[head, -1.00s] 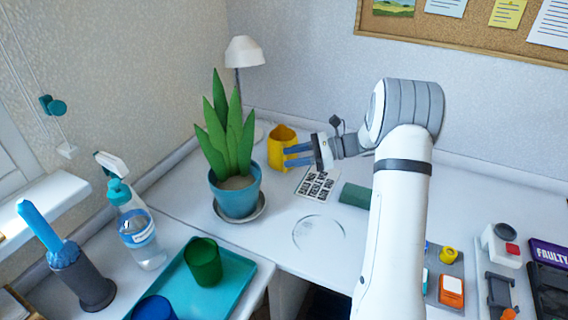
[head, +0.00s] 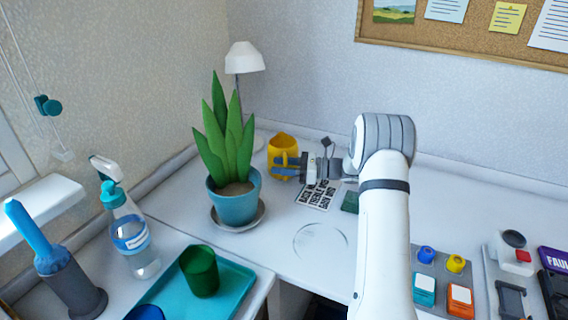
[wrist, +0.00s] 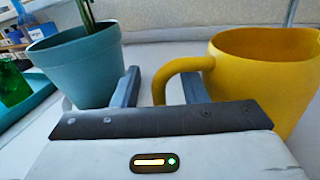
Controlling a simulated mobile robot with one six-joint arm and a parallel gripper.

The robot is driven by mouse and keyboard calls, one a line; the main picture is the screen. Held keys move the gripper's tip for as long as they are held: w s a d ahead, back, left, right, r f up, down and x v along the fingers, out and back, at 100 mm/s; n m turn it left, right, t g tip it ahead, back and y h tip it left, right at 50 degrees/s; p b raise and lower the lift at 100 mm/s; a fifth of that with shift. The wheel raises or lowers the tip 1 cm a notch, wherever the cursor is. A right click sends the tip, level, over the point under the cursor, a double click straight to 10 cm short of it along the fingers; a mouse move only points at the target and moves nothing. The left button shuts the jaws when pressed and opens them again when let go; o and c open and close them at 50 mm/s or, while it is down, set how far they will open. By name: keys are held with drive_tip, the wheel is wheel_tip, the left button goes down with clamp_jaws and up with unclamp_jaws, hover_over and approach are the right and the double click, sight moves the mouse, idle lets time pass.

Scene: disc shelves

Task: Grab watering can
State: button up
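The yellow watering can (head: 283,146) stands on the white desk behind the potted plant, and it fills the right of the wrist view (wrist: 270,75). Its curved handle (wrist: 172,72) points left. My gripper (head: 288,167) is at the can's front side. In the wrist view my gripper (wrist: 160,90) is open, with the handle's bend showing between its two fingers. The right finger overlaps the can's body in the picture. I cannot tell whether either finger touches the can.
A teal plant pot (head: 235,203) with tall leaves stands just left of my gripper. A white lamp (head: 244,58) is behind. A printed card (head: 317,194) and a dark green block (head: 350,202) lie under my arm. A spray bottle (head: 132,238) and teal tray (head: 235,280) are front left.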

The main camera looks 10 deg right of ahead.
drive_tip(key=shift+w+a, duration=0.1)
drive_tip(key=shift+a, duration=0.2)
clamp_jaws()
idle(0.5)
